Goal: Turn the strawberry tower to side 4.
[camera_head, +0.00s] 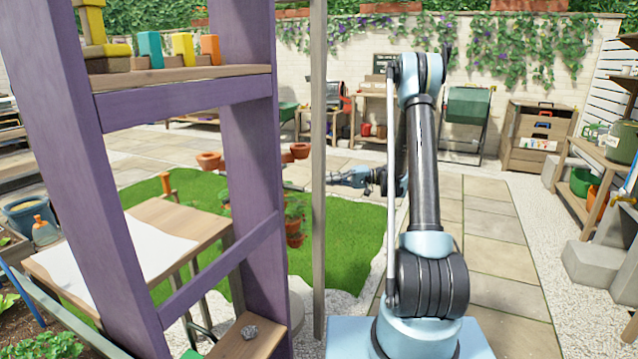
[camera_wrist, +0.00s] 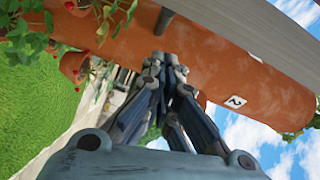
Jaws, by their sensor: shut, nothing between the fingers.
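The strawberry tower is a terracotta-coloured column (camera_wrist: 120,30) with small pots, leaves and red berries; it lies slanted across the wrist view. A white tag on it (camera_wrist: 235,102) appears to read 2, seen tilted. A small pot with a plant (camera_wrist: 75,66) sticks out at the upper left. My gripper (camera_wrist: 170,62) is shut and empty, its fingertips in front of the column; I cannot tell whether they touch. In the head view, pots of the tower (camera_head: 295,205) show on the lawn, partly hidden by a purple post and a pole.
A purple shelf frame (camera_head: 185,100) with coloured blocks stands close at the left, and a thin grey pole (camera_head: 318,130) beside it. A wooden table (camera_head: 150,235) with a white sheet is behind the frame. Paving (camera_head: 490,230) at the right is clear.

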